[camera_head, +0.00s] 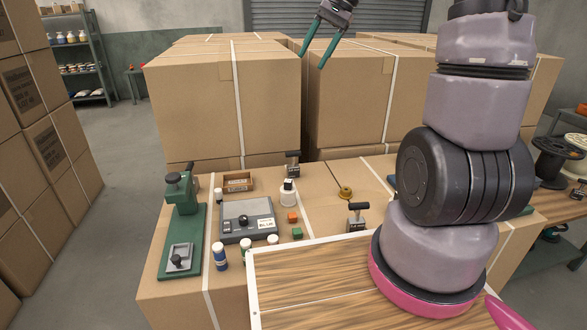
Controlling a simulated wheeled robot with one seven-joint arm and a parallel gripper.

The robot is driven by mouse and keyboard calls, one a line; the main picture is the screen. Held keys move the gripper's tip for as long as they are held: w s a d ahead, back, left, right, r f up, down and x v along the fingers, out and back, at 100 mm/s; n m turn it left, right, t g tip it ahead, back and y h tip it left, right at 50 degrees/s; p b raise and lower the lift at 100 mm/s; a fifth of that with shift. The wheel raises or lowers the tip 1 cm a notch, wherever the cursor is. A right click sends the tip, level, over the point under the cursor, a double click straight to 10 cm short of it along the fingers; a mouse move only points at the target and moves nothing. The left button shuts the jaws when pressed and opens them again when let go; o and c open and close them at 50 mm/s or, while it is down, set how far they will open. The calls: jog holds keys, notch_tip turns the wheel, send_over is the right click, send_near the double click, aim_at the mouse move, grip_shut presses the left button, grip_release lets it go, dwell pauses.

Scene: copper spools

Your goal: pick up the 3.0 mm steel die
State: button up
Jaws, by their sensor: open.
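My gripper (312,61) is open and empty, high at the top of the view, with its two green fingers pointing down and left in front of the tall cartons. It is well apart from the small items on the carton top below. Two small dark-topped metal tools stand there, one at the back (292,164) and one at the right (357,217). A brass round piece (345,192) lies between them. I cannot read any size mark, so I cannot tell which item is the 3.0 mm steel die.
Tall cartons (270,95) stand behind. Bare carton top shows around the brass piece.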

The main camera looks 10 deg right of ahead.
jog(key=w+f+m+g+y, duration=0.2)
jog(key=w+f+y, duration=0.1)
jog(key=w+f, duration=0.65)
jog(key=m+g+y, duration=0.1)
jog(key=m+y, duration=0.2)
jog(key=y, duration=0.3)
send_over(300, 154)
jog(key=d, duration=0.3)
notch_tip(300, 154, down, 17)
jog(key=f+m+y, duration=0.1)
jog(key=f, duration=0.3)
jog(key=d+f+m+t+y, duration=0.1)
jog(key=f, duration=0.3)
jog(key=w+f+m+t+y, duration=0.1)
jog(key=f, duration=0.4)
jog(key=shift+d+m, duration=0.3)
jog(key=shift+d, duration=0.05)
jog(key=a, duration=0.4)
jog(key=shift+a, duration=0.25)
jog(key=shift+a+r, duration=0.2)
jog(key=shift+a, duration=2.55)
grip_shut()
jog(key=shift+r, duration=0.1)
